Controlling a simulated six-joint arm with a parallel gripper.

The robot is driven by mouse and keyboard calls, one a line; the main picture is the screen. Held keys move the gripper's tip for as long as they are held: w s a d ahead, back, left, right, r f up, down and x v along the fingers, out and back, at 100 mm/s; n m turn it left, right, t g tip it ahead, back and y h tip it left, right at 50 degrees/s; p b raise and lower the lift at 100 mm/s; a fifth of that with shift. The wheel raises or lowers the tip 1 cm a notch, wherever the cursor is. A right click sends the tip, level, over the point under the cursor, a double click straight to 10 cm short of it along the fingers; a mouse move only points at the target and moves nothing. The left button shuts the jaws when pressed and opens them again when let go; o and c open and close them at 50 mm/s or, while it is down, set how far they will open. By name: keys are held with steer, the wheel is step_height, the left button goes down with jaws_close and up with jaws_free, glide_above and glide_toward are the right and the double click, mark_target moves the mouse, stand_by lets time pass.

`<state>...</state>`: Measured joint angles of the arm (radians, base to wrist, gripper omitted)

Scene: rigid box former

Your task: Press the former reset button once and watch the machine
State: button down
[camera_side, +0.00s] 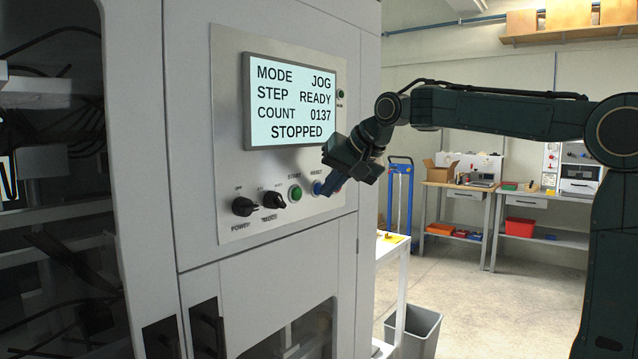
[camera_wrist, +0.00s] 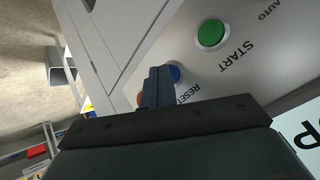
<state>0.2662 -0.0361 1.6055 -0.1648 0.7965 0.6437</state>
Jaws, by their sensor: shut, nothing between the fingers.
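The blue reset button (camera_wrist: 174,72) is on the machine's control panel, beside the label RESET. In the side view the reset button (camera_side: 317,188) is partly covered by my fingers. My gripper (camera_side: 325,190) is shut and empty, its tips at the button. In the wrist view the gripper's fingertips (camera_wrist: 160,71) overlap the button's edge; I cannot tell whether they touch it or whether it is pressed in. The machine's screen (camera_side: 290,103) reads MODE JOG, STEP READY, COUNT 0137, STOPPED.
The green start button (camera_side: 295,193) is left of reset; it also shows in the wrist view (camera_wrist: 211,33). Two black knobs, power (camera_side: 243,206) and mode (camera_side: 273,200), sit further left. A red part (camera_wrist: 141,99) shows beside my fingers. A grey bin (camera_side: 414,330) stands below right.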

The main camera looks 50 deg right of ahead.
steer(key=shift+w, duration=0.15)
steer(key=shift+s, duration=0.2)
stand_by(0.5)
steer(key=shift+s, duration=0.65)
steer(key=shift+s, duration=0.1)
steer(key=s, duration=0.4)
steer(key=shift+s, duration=0.4)
steer(key=shift+s+a, duration=0.1)
stand_by(0.7)
steer(key=s+a+f+n+g, duration=0.1)
steer(key=s+a+f+n, duration=0.2)
steer(key=s+f, duration=0.2)
steer(key=s+a+f+n+g, duration=0.1)
steer(key=s+a+f+n, duration=0.1)
steer(key=s+f, duration=0.4)
steer(key=s+a+f+n+g+y, duration=0.1)
steer(key=s+a+f+n, duration=0.2)
steer(key=s+f, duration=0.3)
steer(key=s+a, duration=0.1)
steer(key=s, duration=0.3)
steer(key=shift+s+n, duration=0.25)
steer(key=shift+n, duration=0.05)
